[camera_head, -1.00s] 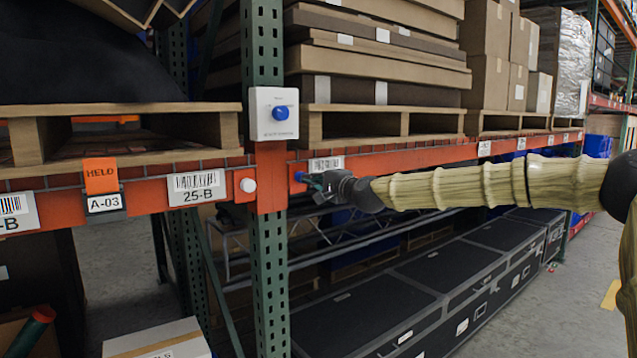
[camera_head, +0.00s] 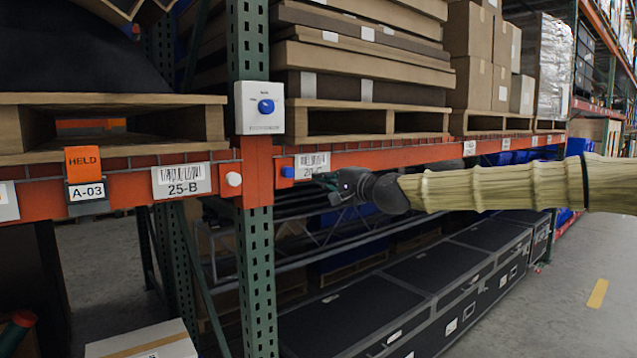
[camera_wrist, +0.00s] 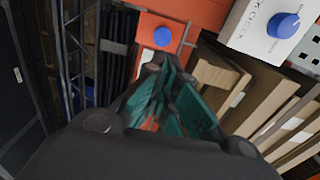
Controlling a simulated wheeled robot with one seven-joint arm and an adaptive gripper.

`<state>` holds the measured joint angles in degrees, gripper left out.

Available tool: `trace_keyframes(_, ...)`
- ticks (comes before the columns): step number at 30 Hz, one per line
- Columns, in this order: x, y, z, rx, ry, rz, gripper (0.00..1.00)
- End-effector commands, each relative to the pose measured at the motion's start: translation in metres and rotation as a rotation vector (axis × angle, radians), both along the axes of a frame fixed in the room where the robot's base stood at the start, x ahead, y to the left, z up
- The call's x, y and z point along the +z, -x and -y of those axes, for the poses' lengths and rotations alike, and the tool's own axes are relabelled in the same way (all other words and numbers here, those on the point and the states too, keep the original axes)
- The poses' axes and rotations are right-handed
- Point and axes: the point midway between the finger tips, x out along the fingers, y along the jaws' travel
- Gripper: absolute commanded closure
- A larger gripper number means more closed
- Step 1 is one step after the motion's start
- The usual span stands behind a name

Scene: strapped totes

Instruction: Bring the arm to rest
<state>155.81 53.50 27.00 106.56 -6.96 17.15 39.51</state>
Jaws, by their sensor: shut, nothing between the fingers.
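My arm (camera_head: 480,188), in a pale ribbed sleeve, reaches in from the right edge of the head view. My gripper (camera_head: 318,180) is at its left end, in front of the orange shelf beam (camera_head: 400,158), close to a white barcode label (camera_head: 312,163). In the wrist view my gripper's teal-padded fingers (camera_wrist: 168,75) are together and hold nothing. A blue button (camera_wrist: 163,37) on an orange plate is just beyond the fingertips. It also shows in the head view (camera_head: 288,172), left of the gripper; I cannot tell the exact gap.
A white box with a blue knob (camera_head: 260,107) is on the green upright (camera_head: 258,280). A white button (camera_head: 234,179) and an orange HELD tag (camera_head: 83,161) are to the left. Pallets with cartons stand above the beam, black cases (camera_head: 430,285) below. Aisle floor (camera_head: 580,270) at right is open.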

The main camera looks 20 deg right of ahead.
Motion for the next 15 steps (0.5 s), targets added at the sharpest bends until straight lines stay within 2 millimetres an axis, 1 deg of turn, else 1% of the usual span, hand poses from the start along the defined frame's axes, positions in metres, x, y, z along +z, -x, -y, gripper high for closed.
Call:
trace_keyframes(1,-0.001,0.005,0.001,0.001,0.0,0.001,1.0)
trace_keyframes(6,0.0,0.019,0.005,0.001,-0.001,0.002,1.0)
trace_keyframes(10,-0.001,0.026,0.007,0.001,0.0,0.0,1.0)
trace_keyframes(15,-0.001,0.03,0.007,0.002,0.0,-0.001,1.0)
